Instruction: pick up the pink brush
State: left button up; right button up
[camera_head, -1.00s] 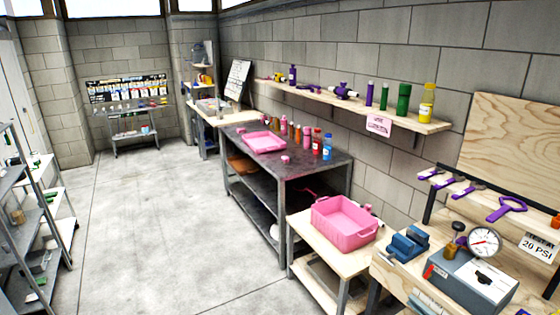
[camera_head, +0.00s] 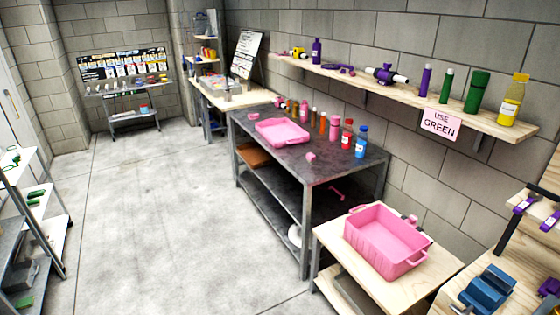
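I cannot make out a clear brush shape. A small pink object (camera_head: 311,156) lies on the dark metal table (camera_head: 325,168), near its front edge. Another small thin pink object (camera_head: 335,192) lies on the shelf under that table. A pink item (camera_head: 412,219) shows just behind the rim of the pink bin (camera_head: 372,252). Which of these is the brush is too small to tell. Neither of my grippers is in view.
A shallow pink tray (camera_head: 282,140) and several bottles stand on the dark table. The wall shelf (camera_head: 400,88) holds purple, green and yellow items. A blue vise (camera_head: 485,287) is at the lower right.

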aim_at(310, 159)
jog(key=i+j+z, duration=0.4)
jog(key=j, duration=0.35)
jog(key=i+j+z, duration=0.2)
jog(key=i+j+u, duration=0.2)
jog(key=i, duration=0.45)
jog(key=i+j+u, duration=0.2)
jog(key=i, duration=0.45)
jog(key=i+j+u, duration=0.2)
jog(key=i, duration=0.5)
jog(key=i+j+z, duration=0.1)
jog(key=i+z, duration=0.25)
jog(key=i, duration=0.15)
jog(key=i+j+z, duration=0.35)
jog(key=i, duration=0.15)
jog(key=i+j+z, duration=0.35)
jog(key=i, duration=0.15)
jog(key=l, duration=0.1)
